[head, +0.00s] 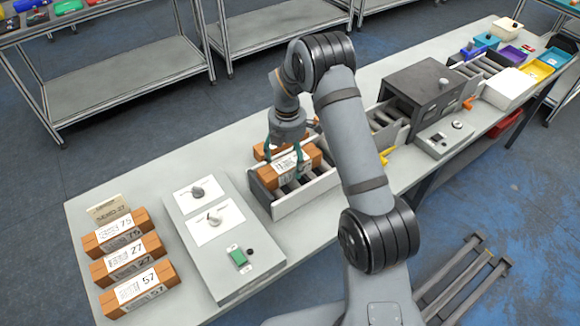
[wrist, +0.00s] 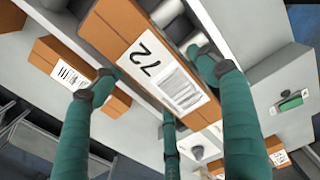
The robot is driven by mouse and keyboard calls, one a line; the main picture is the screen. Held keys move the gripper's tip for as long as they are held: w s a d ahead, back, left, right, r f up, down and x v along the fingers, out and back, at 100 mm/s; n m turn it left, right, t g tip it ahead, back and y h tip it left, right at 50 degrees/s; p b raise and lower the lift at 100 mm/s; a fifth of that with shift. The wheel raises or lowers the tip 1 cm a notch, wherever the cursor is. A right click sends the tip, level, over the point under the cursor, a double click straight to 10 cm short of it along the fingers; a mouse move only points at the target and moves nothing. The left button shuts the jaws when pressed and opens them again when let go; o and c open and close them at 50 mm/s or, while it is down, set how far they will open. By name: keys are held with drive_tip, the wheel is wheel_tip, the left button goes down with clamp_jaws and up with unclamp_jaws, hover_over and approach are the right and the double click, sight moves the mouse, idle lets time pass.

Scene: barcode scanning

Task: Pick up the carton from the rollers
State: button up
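An orange carton (head: 296,168) with a white label lies on the rollers (head: 322,177) in the middle of the table. In the wrist view this carton (wrist: 118,28) shows a label with the number 72 and a barcode. My gripper (head: 285,158) reaches down over it from above. In the wrist view the teal fingers of my gripper (wrist: 155,75) stand at the carton's two long sides, close to its edges. Whether they touch or press on it cannot be made out. A third teal finger part shows at the lower middle.
A second orange carton (head: 262,152) lies just behind the rollers, close to my gripper. Several labelled cartons (head: 128,258) stand at the table's left end beside a grey control panel (head: 218,262). A dark box (head: 418,92) stands over the conveyor to the right.

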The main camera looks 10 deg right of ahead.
drive_tip(key=c, duration=1.3)
drive_tip(key=shift+c, duration=0.2)
